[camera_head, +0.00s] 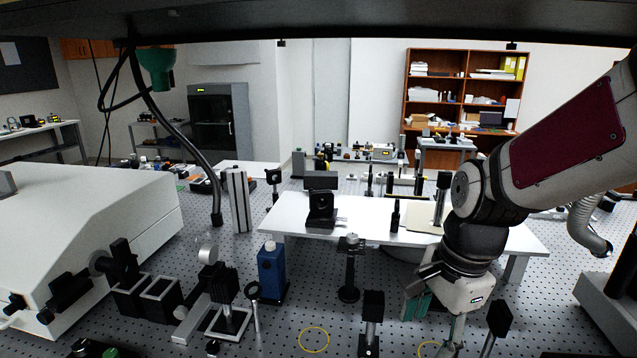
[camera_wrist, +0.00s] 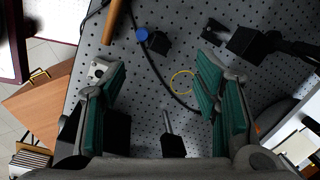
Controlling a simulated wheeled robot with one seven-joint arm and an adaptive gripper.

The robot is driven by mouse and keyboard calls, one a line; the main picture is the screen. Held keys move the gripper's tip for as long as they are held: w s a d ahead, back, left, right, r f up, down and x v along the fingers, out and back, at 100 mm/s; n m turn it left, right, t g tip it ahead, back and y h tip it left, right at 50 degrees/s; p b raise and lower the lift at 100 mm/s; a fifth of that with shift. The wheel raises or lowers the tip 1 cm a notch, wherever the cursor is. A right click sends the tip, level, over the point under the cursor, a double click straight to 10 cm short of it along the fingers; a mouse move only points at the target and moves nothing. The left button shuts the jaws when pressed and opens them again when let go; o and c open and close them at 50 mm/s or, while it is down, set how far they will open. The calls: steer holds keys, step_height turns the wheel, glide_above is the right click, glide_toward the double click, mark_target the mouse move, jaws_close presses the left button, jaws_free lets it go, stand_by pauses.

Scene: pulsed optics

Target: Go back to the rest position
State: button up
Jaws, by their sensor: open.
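My gripper (camera_head: 436,316) hangs low over the perforated optical table (camera_head: 330,315), in front of the raised white platform (camera_head: 370,222) at the right. In the wrist view, my gripper (camera_wrist: 162,95) has its two green-padded fingers wide apart, with nothing between the pads. Below the gap are a dark post mount (camera_wrist: 172,144) and bare perforated table. A yellow ring marking (camera_wrist: 182,82) lies on the table near the right finger. Part of the fingers is hidden in the head view.
Black optic mounts stand close to my gripper, one to its left (camera_head: 372,318) and one to its right (camera_head: 498,320). A blue bottle-like block (camera_head: 272,272) stands left of centre. A large white housing (camera_head: 90,225) fills the left. A dark shelf edge (camera_head: 300,22) runs overhead.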

steer(key=s+d+r+n+t+h, duration=0.1)
steer(key=s+r+n+t, duration=0.3)
steer(key=s+r+n, duration=0.7)
steer(key=n, duration=0.3)
steer(key=shift+d+n, duration=0.3)
steer(key=shift+n, duration=0.1)
